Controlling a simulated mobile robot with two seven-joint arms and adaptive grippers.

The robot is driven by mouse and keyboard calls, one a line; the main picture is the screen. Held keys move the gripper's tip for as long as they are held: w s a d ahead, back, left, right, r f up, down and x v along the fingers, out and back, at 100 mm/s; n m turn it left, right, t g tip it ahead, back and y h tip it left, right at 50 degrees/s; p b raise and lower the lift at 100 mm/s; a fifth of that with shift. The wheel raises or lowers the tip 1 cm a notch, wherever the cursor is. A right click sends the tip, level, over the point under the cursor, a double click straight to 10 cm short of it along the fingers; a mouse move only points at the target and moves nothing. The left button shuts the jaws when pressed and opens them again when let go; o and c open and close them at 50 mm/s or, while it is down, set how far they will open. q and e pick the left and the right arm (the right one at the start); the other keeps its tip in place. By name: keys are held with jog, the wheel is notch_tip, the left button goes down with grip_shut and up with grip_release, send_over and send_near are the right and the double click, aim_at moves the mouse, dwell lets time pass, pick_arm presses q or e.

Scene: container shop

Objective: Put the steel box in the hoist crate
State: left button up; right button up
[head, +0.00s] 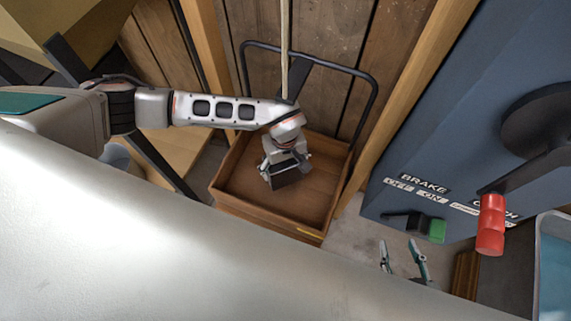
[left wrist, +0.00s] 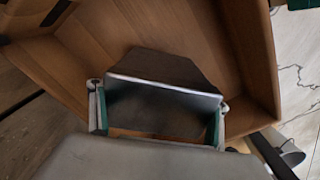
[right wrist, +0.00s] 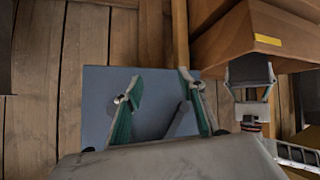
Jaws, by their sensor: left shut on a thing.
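The steel box (head: 287,179) is dark grey and sits between the fingers of my left gripper (head: 286,168), which is shut on it. In the head view the box is over the inside of the hoist crate (head: 262,217), a shallow wooden box with a black frame. In the left wrist view the steel box (left wrist: 165,98) spans between both fingers, with the crate's wooden walls (left wrist: 250,55) around it. I cannot tell whether the box touches the crate floor. My right gripper (head: 402,257) is open and empty, low beside the crate; its spread fingers show in the right wrist view (right wrist: 160,98).
A rope (head: 284,50) runs up from the crate's frame. To the right stands a blue-grey machine (head: 440,110) with a brake label, a green-handled lever (head: 436,230) and a red-handled crank (head: 491,225). Wooden planks (head: 320,45) stand behind, and a wooden post (head: 410,85) is close beside the crate.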

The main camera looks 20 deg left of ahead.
pick_arm(q)
jog(key=shift+f, duration=0.8)
jog(key=shift+r, duration=0.15)
jog(key=o, duration=1.6)
pick_arm(e)
jog(key=shift+w+a, duration=0.25)
